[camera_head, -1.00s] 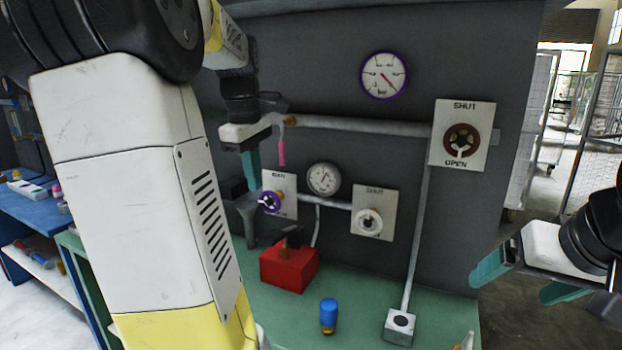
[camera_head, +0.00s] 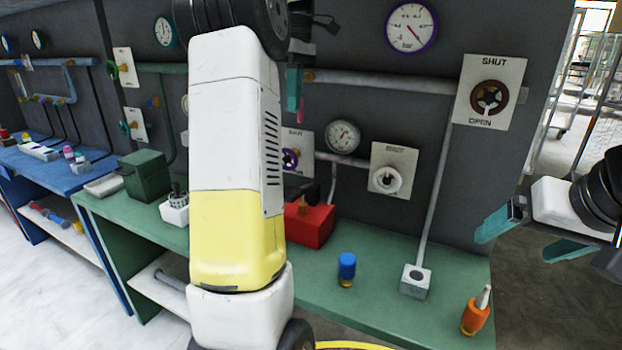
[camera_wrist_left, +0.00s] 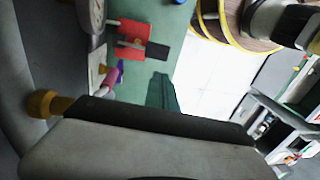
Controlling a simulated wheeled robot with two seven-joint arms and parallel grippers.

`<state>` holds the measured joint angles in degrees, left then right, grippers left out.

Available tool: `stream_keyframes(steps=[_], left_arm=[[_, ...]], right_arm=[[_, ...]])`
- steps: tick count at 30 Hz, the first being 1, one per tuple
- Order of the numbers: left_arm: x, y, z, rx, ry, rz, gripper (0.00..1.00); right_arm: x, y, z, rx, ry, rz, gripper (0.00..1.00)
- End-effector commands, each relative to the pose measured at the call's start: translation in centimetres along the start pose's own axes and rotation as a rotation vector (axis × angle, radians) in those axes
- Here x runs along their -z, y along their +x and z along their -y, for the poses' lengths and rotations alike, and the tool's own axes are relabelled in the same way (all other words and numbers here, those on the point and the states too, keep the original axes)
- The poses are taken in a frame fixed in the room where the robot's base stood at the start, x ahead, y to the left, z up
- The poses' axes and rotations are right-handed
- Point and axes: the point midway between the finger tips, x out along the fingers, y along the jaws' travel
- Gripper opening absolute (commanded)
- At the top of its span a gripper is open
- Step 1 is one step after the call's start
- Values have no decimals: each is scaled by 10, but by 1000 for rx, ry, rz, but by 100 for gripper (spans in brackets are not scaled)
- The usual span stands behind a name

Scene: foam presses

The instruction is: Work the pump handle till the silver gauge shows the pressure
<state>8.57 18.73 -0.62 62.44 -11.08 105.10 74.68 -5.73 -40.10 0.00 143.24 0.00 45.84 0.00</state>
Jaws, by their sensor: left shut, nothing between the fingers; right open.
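The silver gauge (camera_head: 342,135) is on the dark wall at mid-height; its reading is too small to tell. A red box with a black handle (camera_head: 308,224), apparently the pump, stands on the green bench below it, partly hidden by my left arm; the red box (camera_wrist_left: 130,35) and black grip (camera_wrist_left: 157,51) also show in the left wrist view. My left gripper (camera_head: 294,90) is shut and empty, up by a pink-tipped lever (camera_head: 302,110) under the pipe, apart from the pump. Whether it touches the lever is unclear. My right gripper (camera_head: 527,238) is open and empty at the right.
A purple-rimmed gauge (camera_head: 411,26), a SHUT/OPEN valve plate (camera_head: 490,92) and a white-knob plate (camera_head: 393,170) are on the wall. A blue-capped item (camera_head: 347,268), a grey block (camera_head: 415,281) and an orange bottle (camera_head: 475,312) stand on the bench.

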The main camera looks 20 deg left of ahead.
Motion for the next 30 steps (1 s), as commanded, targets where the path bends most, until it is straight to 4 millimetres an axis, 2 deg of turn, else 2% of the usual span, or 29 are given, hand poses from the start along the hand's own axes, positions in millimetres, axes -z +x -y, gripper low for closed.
stream_keyframes(steps=[7,11,30], left_arm=[[0,4,0,-1,0,0,0],[1,18,1,1,0,1,0],[0,154,1,3,0,1,0]], right_arm=[[0,0,0,0,0,0,86],[0,0,0,0,0,0,86],[0,0,0,0,0,0,86]])
